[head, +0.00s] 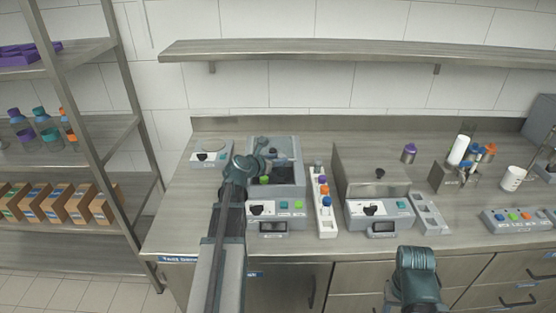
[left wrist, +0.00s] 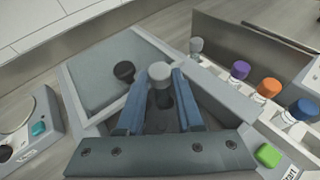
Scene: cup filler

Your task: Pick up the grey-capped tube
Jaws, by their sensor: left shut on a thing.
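My left gripper (left wrist: 158,98) is shut on a tube with a light grey cap (left wrist: 159,71), upright between the two blue fingers. In the head view the gripper (head: 262,165) is over the left grey machine (head: 290,192), and the arm partly covers it. I cannot tell whether the tube's lower end is inside the machine. Another grey-capped tube (left wrist: 196,46) stands in the white rack (head: 327,222), with purple (left wrist: 240,70), orange (left wrist: 269,88) and blue (left wrist: 303,108) caps in line. My right arm shows at the lower right; its gripper is out of view.
A lid with a black knob (left wrist: 124,70) is beside the fingers. A second machine (head: 378,213) stands right of the rack. Farther right are a purple-capped bottle (head: 409,152), a white mug (head: 512,178) and a button box (head: 518,218). A shelf (head: 350,52) runs above the bench.

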